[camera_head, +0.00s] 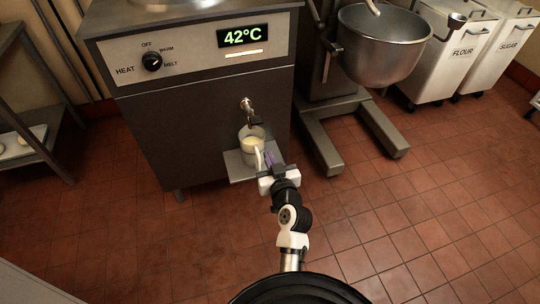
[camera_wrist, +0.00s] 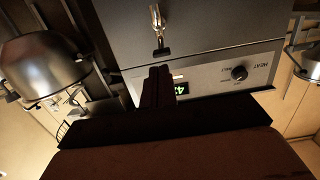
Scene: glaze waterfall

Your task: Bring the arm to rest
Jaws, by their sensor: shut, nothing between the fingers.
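My gripper (camera_head: 266,160) is at the end of my extended arm, in front of the dark heating machine (camera_head: 205,125). Its fingers are shut with nothing between them; they also show as a dark shape in the wrist view (camera_wrist: 158,85). Just behind the fingers, a pale pitcher (camera_head: 250,143) with yellowish contents stands upright on the machine's small shelf (camera_head: 237,170). The fingertips overlap the pitcher's near side in the head view; I cannot tell whether they touch it. The metal tap (camera_head: 246,104) is above the pitcher, and shows in the wrist view (camera_wrist: 157,22).
The machine's display (camera_head: 245,36) reads 42°C, beside a heat knob (camera_head: 152,61). A mixer bowl (camera_head: 383,45) on a stand is to the right, with flour (camera_head: 445,60) and sugar (camera_head: 505,55) bins beyond. A shelf rack (camera_head: 30,110) is at left. The tiled floor at right is clear.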

